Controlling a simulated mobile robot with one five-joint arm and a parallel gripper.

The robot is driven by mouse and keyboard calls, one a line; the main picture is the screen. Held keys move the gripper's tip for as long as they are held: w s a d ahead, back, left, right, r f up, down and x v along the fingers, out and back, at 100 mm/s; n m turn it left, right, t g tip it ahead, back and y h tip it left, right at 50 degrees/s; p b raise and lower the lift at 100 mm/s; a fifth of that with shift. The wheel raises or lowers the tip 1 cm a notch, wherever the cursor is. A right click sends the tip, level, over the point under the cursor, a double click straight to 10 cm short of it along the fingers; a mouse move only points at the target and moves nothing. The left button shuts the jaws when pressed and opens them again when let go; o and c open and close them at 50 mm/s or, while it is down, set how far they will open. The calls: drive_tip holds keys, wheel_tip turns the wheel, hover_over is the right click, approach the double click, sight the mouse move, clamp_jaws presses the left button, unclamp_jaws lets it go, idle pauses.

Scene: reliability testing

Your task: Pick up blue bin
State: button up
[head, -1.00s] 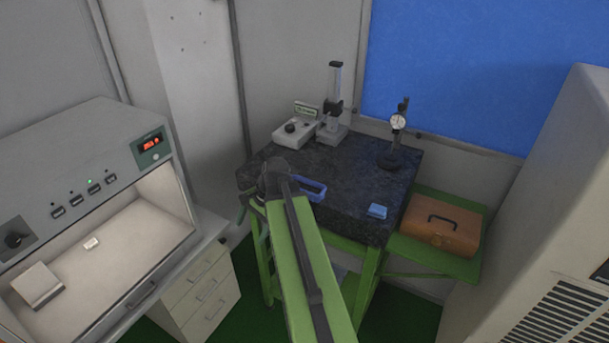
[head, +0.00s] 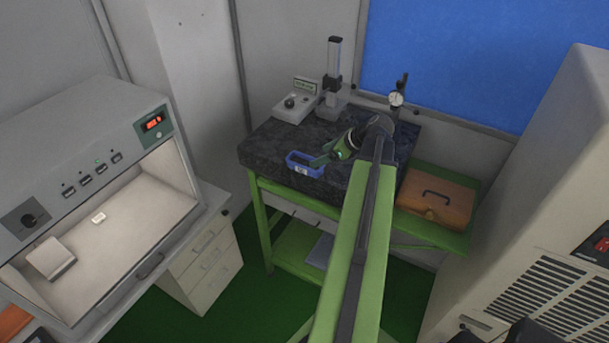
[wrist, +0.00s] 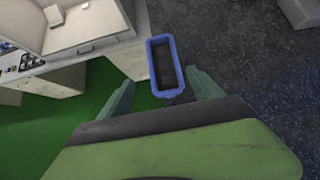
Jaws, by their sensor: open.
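The blue bin (head: 296,167) is a small open box with a pale label on its side, upright on the dark stone table at its front left edge. In the wrist view the blue bin (wrist: 168,93) is seen from above with a dark, empty-looking inside. My gripper (head: 323,155) is just to the right of the bin in the head view. In the wrist view my gripper (wrist: 160,78) is open, with one finger on each side of the bin's near end. Contact between fingers and bin cannot be told.
The stone table (head: 270,140) bears a dial gauge stand (head: 397,98), a height stand (head: 333,80) and a small control box (head: 297,107). An orange case (head: 436,195) lies on a green side shelf. A lit cabinet (head: 90,150) stands at left. The table's front edge is close to the bin.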

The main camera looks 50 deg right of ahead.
sight(316, 169)
drive_tip(key=b+x, duration=0.1)
drive_tip(key=x, duration=0.3)
drive_tip(key=shift+s+f+b, duration=0.1)
drive_tip(key=shift+f+b, duration=0.15)
drive_tip(key=shift+b, duration=0.15)
drive_tip(key=shift+w+f, duration=0.1)
drive_tip(key=shift+w, duration=0.3)
